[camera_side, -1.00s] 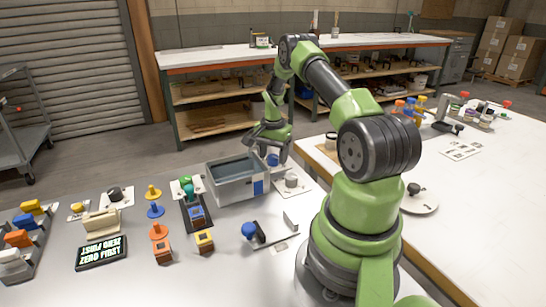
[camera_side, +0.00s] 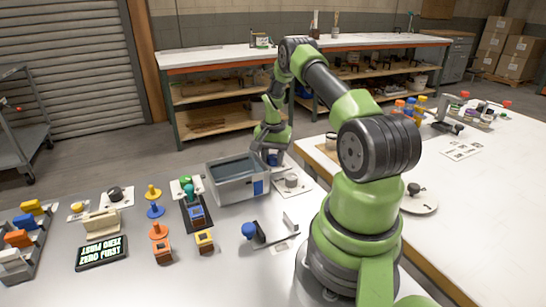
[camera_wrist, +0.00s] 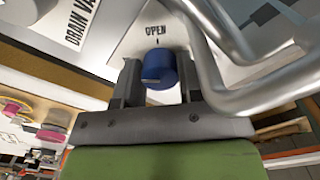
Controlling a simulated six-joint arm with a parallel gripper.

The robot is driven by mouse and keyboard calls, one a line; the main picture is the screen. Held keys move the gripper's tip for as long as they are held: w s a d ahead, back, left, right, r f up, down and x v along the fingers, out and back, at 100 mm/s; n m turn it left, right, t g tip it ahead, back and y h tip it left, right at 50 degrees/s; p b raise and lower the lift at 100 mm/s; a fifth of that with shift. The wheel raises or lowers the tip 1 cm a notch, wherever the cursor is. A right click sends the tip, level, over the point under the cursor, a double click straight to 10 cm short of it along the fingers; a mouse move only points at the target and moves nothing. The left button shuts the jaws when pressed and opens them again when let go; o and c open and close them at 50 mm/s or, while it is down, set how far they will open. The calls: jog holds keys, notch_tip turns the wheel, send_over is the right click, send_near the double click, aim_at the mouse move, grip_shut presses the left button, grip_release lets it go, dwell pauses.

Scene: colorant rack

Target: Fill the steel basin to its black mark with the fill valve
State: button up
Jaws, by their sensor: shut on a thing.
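The steel basin (camera_side: 243,188) stands near the back edge of the light table in the side view, with a dark interior and a blue-and-white patch on its front. Its water level and black mark cannot be made out. The blue valve knob (camera_wrist: 160,69) sits below the word OPEN in the wrist view. My gripper (camera_wrist: 156,84) is shut on this knob, one finger on each side. In the side view, my gripper (camera_side: 272,158) is at the far right corner of the basin and mostly covers the knob.
A bent steel pipe (camera_wrist: 215,70) passes close beside my right finger in the wrist view. A plate lettered DRAIN VA (camera_wrist: 82,22) is at upper left. In the side view, a grey knob (camera_side: 291,180) and a blue-knobbed lever (camera_side: 250,230) stand near the basin.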

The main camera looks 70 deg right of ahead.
aim_at(273, 157)
jog(key=shift+n, duration=0.7)
jog(key=o, duration=0.9)
notch_tip(273, 157, up, 10)
